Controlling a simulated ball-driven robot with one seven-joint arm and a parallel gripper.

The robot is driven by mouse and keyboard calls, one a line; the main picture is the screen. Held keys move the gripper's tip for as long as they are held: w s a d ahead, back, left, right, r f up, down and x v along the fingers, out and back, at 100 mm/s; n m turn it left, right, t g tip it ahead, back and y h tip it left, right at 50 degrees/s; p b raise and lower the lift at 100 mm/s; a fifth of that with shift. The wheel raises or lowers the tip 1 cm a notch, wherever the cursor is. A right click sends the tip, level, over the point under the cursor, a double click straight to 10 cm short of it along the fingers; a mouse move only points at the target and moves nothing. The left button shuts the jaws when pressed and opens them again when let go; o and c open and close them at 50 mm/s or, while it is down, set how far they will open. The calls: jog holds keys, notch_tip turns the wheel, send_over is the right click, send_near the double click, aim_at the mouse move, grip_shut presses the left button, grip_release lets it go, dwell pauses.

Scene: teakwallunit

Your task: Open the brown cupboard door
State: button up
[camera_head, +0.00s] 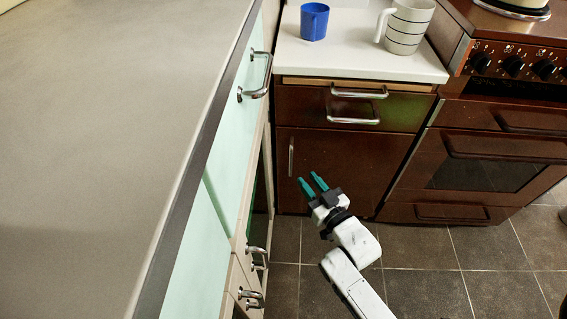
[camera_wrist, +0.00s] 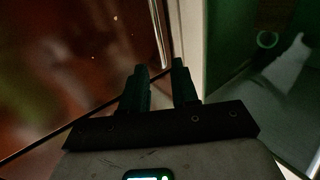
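The brown cupboard door (camera_head: 345,170) is shut, below a brown drawer with a metal handle. A slim vertical metal handle (camera_head: 291,157) is near the door's left edge. In the wrist view the door (camera_wrist: 60,50) fills the left side, and its handle (camera_wrist: 160,35) runs down from the top, just beyond the fingers. My gripper (camera_head: 310,178), with two teal fingers, is in front of the door, a little right of and below the handle in the head view. The fingers are apart with nothing between them. In the wrist view my gripper (camera_wrist: 159,68) points toward the handle's lower end, apparently without touching it.
A long grey worktop (camera_head: 110,110) over pale green fronts with metal handles runs along the left, close to the door. A brown oven (camera_head: 480,165) stands on the right. A blue cup (camera_head: 314,21) and a striped mug (camera_head: 408,25) stand on the white counter. Tiled floor is clear.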

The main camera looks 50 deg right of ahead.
aim_at(292, 159)
jog(key=b+x, duration=0.2)
jog(key=x, duration=0.8)
jog(key=shift+b, duration=0.3)
grip_shut()
